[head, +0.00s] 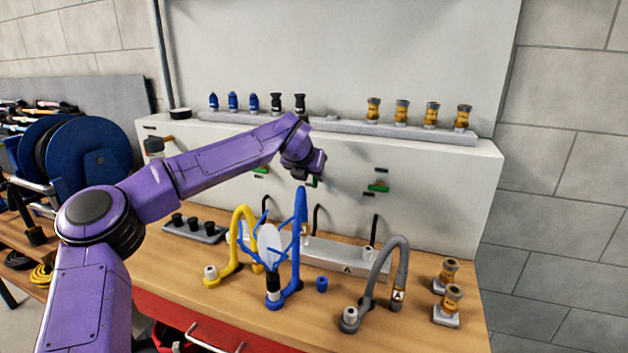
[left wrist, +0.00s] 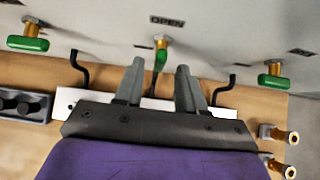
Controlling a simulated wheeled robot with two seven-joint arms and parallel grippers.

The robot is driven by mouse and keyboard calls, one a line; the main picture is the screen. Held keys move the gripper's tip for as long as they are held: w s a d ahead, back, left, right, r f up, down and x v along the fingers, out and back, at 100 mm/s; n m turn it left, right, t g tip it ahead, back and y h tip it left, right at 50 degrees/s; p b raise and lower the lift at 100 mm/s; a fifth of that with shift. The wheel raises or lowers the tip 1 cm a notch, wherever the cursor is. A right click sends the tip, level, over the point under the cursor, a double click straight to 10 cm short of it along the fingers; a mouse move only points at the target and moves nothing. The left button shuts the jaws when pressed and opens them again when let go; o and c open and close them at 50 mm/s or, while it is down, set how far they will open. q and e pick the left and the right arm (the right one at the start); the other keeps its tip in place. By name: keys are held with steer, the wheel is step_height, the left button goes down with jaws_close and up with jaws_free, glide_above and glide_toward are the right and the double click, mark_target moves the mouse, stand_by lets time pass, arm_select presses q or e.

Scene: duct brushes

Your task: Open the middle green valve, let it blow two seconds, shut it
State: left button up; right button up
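Three green valves show on the grey panel: left (head: 260,170), middle (head: 314,182) and right (head: 378,188). In the left wrist view, the left valve (left wrist: 28,44) and right valve (left wrist: 273,81) have handles lying crosswise. The middle valve's green handle (left wrist: 160,58) stands lengthwise, about a quarter turn from theirs, under an OPEN label (left wrist: 168,21). My left gripper (left wrist: 158,75) is open, its fingers apart in front of the middle valve, the handle lined up with the gap. I cannot tell whether they touch. My right gripper is not in view.
Brass fittings (head: 452,300) sit at right. More fittings (head: 402,112) line the ledge above.

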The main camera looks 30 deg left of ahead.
arm_select(q)
steer(key=b+v, duration=0.1)
steer(key=v, duration=0.6)
steer(key=shift+s, duration=0.2)
steer(key=shift+r, duration=0.2)
